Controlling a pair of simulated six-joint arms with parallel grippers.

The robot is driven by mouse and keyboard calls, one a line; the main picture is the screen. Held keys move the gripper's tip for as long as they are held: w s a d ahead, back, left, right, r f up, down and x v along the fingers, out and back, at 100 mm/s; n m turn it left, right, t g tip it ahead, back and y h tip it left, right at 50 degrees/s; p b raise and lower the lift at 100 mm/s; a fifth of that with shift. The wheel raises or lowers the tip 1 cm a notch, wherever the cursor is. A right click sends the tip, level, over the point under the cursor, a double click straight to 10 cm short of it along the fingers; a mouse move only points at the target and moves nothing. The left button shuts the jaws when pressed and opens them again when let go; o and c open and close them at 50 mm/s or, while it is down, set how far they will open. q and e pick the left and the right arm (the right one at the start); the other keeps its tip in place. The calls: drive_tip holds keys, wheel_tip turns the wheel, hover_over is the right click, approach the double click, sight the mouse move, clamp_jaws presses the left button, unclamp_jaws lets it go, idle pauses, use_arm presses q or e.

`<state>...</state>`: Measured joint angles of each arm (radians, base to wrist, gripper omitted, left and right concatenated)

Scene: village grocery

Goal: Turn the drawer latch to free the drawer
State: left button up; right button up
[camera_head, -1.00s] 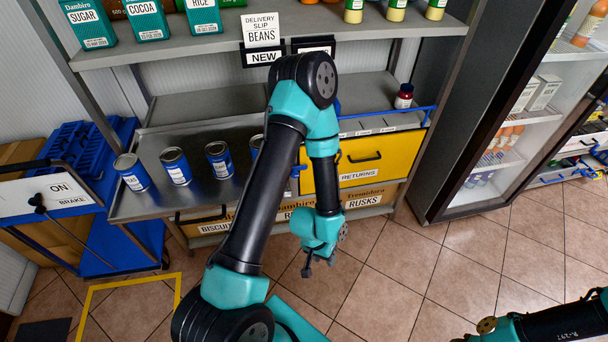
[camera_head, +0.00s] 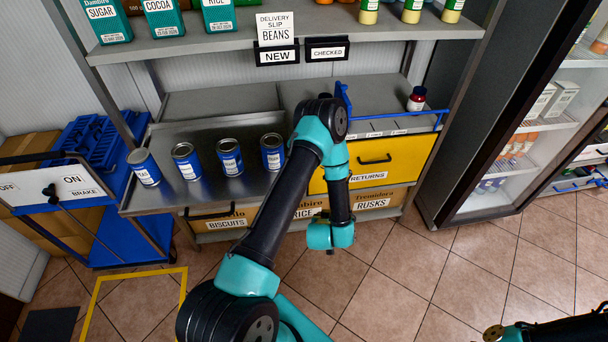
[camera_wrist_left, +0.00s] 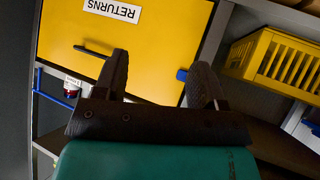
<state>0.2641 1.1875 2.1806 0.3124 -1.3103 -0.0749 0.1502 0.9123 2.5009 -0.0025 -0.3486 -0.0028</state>
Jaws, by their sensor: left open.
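The yellow drawer (camera_head: 400,150) with a RETURNS label and black handle (camera_head: 375,159) is closed under the grey counter. It fills much of the left wrist view (camera_wrist_left: 150,40), upside down. A small blue latch knob (camera_wrist_left: 182,75) sits at the drawer's edge there, beside the right-hand finger; I cannot tell whether they touch. In the head view my arm hides the latch. Only part of my right arm shows, bottom right.
Blue cans (camera_head: 231,157) stand on the metal counter left of my arm. A dark red jar (camera_head: 417,98) stands above the drawer, inside a blue rail. RUSKS and BISCUITS boxes lie below. A yellow crate (camera_wrist_left: 275,62) shows in the wrist view. A glass fridge stands right.

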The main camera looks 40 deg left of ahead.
use_arm(q)
drive_tip(key=s+a+r+n+t+y, duration=0.1)
drive_tip(key=a+n+y, duration=0.2)
drive_tip(key=a+y, duration=0.4)
drive_tip(key=y, duration=0.2)
drive_tip(key=shift+s+a+r+t+y, duration=0.2)
drive_tip(key=shift+a+t+y, duration=0.1)
drive_tip(key=shift+t, duration=0.1)
drive_tip(key=shift+a, duration=0.1)
